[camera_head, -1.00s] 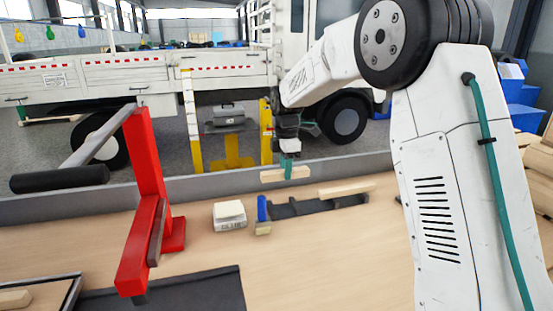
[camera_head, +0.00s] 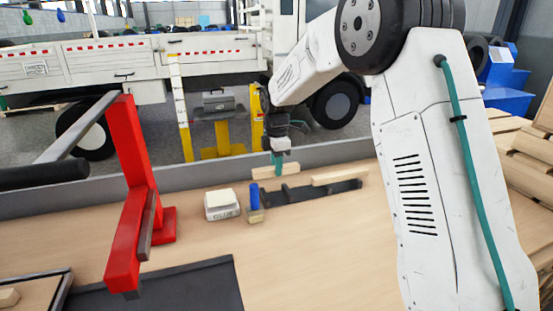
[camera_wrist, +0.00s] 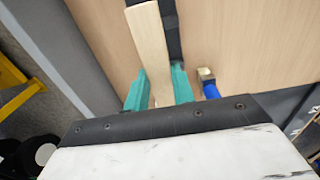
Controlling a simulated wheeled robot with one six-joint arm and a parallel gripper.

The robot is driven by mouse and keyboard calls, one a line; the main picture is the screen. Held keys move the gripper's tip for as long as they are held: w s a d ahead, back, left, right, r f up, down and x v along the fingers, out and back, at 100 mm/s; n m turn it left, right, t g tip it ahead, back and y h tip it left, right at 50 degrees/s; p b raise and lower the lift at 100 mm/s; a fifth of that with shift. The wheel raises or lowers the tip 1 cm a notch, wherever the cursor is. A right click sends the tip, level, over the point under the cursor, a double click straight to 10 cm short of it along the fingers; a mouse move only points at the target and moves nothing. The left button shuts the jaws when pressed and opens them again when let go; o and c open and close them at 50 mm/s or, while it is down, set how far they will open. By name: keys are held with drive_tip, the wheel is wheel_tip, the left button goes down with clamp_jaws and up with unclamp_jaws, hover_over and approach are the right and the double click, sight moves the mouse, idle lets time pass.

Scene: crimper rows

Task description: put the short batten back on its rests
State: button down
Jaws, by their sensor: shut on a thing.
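The short batten (camera_head: 262,172) is a pale wooden bar held in my gripper (camera_head: 277,166), whose green fingers stand on both sides of it. In the wrist view the batten (camera_wrist: 150,45) runs up the picture between my fingers (camera_wrist: 158,88). The rests (camera_head: 312,191) are a dark strip with raised parts on the bench. In the head view the batten shows just behind the left part of the strip. In the wrist view the dark strip (camera_wrist: 172,38) runs close along its right side. I cannot tell whether the batten touches the rests.
A longer pale batten (camera_head: 340,176) lies at the right part of the strip. A blue-handled item (camera_head: 254,197) stands at its left end, beside a small white scale-like box (camera_head: 222,209). A red stand (camera_head: 132,180) rises at left.

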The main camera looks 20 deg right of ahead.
drive_tip(key=shift+f, duration=3.35)
drive_tip(key=c, duration=1.1)
unclamp_jaws()
wheel_tip(320, 180, up, 8)
drive_tip(key=shift+f, duration=0.1)
